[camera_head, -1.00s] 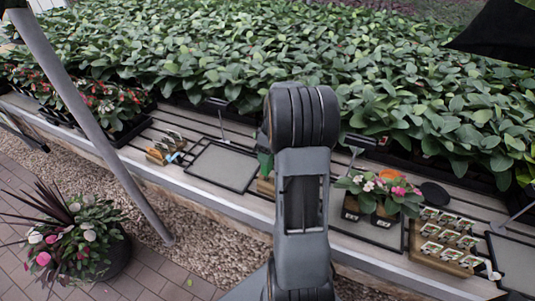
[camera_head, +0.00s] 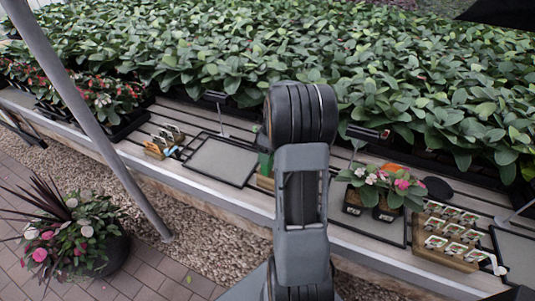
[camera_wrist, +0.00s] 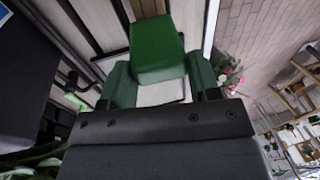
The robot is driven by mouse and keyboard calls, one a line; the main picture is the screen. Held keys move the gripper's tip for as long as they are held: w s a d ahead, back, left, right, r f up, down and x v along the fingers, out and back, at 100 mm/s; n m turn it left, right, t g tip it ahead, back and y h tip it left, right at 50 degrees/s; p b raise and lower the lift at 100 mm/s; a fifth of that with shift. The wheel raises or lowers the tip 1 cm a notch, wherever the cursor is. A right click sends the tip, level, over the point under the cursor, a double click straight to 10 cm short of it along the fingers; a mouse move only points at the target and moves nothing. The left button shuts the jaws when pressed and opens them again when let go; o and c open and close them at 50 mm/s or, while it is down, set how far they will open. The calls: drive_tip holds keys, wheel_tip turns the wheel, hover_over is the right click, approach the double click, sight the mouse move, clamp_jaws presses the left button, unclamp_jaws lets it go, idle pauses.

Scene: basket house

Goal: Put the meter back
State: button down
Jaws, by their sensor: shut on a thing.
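In the wrist view a green block, which I take to be the meter (camera_wrist: 158,50), sits between the two green fingers of my gripper (camera_wrist: 160,76). The fingers are shut on it. A pale flat surface shows below the block, between the fingers. In the head view my arm hides the gripper and most of what it holds. Only a small green patch shows at the arm's left edge, and I cannot tell which part it is.
A slatted bench holds an empty black-rimmed tray (camera_head: 220,160), a wooden label holder (camera_head: 155,150), potted flowers (camera_head: 385,185), a wooden rack of several labelled packets (camera_head: 448,236) and a black disc (camera_head: 438,188). Dense leafy plants (camera_head: 300,45) fill the back. A grey pole (camera_head: 85,118) slants at the left.

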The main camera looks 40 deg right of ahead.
drive_tip(key=shift+c, duration=1.3)
unclamp_jaws()
wheel_tip(320, 180, up, 14)
drive_tip(key=d, duration=0.2)
drive_tip(key=shift+d+f, duration=0.2)
drive_tip(key=shift+d, duration=0.2)
